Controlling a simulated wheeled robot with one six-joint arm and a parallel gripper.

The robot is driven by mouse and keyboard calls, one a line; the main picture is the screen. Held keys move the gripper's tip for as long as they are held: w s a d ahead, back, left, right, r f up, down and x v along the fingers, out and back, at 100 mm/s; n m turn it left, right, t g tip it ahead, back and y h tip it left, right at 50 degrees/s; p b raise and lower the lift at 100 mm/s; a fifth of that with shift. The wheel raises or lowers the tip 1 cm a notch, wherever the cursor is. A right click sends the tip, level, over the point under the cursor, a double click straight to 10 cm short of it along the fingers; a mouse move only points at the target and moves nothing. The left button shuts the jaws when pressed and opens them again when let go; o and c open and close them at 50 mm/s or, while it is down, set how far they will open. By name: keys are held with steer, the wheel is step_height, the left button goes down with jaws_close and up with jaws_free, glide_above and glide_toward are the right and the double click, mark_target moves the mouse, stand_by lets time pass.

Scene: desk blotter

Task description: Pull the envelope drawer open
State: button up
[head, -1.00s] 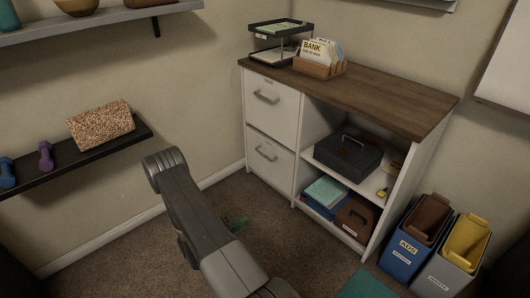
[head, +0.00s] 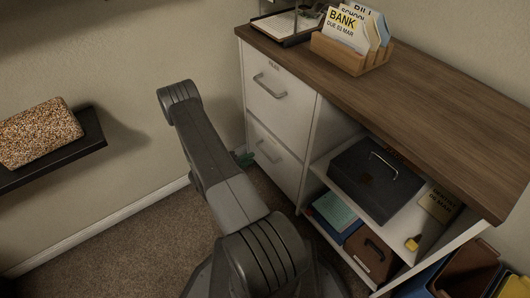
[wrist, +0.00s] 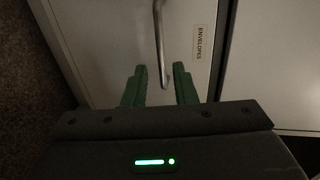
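The envelope drawer (wrist: 110,45) is a pale front with a label reading ENVELOPES (wrist: 198,43), seen sideways in the wrist view. It appears to be the lower drawer (head: 275,165) of the white cabinet in the head view, and it looks shut. Its metal bar handle (wrist: 158,40) runs between my green fingertips in the wrist picture. My gripper (wrist: 159,66) is open, one finger on each side of the handle line. I cannot tell whether the fingers touch the handle. In the head view my arm hides most of the gripper; only a green bit shows beside the lower drawer.
An upper drawer (head: 276,88) is shut above. Open shelves to the right hold a black cash box (head: 375,180) and folders. A wooden card holder (head: 352,55) stands on top. Bins (head: 470,270) stand at right. A wall shelf (head: 85,150) is at left.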

mark_target(265, 153)
steer(key=b+x, duration=0.1)
steer(key=x, duration=0.7)
steer(key=shift+w+d+b, duration=0.1)
steer(key=shift+d+b, duration=0.1)
steer(key=shift+b, duration=0.2)
jaws_close()
